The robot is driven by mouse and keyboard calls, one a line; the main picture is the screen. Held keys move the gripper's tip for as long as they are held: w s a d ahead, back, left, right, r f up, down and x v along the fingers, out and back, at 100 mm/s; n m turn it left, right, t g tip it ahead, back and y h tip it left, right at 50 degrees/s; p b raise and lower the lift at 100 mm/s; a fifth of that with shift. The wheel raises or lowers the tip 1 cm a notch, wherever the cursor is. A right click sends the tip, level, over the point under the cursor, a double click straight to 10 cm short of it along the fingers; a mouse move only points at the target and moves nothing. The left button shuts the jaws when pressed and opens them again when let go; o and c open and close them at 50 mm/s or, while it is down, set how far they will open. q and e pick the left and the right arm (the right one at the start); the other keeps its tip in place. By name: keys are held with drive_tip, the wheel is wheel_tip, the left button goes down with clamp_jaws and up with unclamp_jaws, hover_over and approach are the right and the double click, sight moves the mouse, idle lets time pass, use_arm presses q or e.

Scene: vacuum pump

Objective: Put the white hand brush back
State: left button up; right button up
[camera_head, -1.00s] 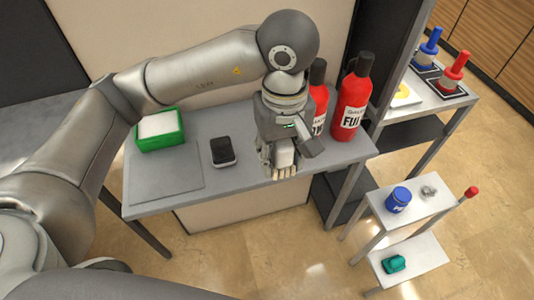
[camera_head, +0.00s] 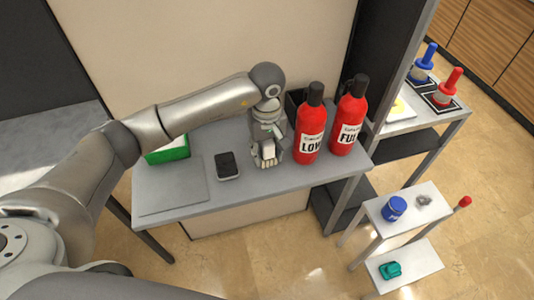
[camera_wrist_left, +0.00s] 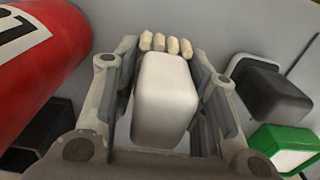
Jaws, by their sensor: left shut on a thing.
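The white hand brush (camera_wrist_left: 166,95) is between the fingers of my left gripper (camera_wrist_left: 160,105) in the left wrist view. Its pale bristle tufts (camera_wrist_left: 158,43) show at the far end, by the grey table surface. In the head view my left gripper (camera_head: 267,156) is low over the table, shut on the brush, just left of the red bottle marked LOW (camera_head: 309,130). Only a small white part of the brush shows there. I cannot tell whether the bristles touch the table. My right gripper is not in view.
A second red bottle (camera_head: 348,115) stands right of the first. A black box (camera_head: 295,100) is behind them. A black block (camera_head: 227,164) and a green box (camera_head: 168,155) sit to the left. A flat grey panel (camera_head: 172,185) lies at the front left. Low shelves stand right.

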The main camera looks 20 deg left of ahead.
use_arm(q)
drive_tip(key=shift+s+f+p, duration=0.15)
drive_tip(key=shift+f+p, duration=0.35)
drive_tip(key=shift+f, duration=0.75)
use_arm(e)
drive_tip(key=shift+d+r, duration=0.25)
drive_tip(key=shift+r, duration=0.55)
use_arm(q)
drive_tip(key=shift+f, duration=0.15)
drive_tip(key=o, duration=1)
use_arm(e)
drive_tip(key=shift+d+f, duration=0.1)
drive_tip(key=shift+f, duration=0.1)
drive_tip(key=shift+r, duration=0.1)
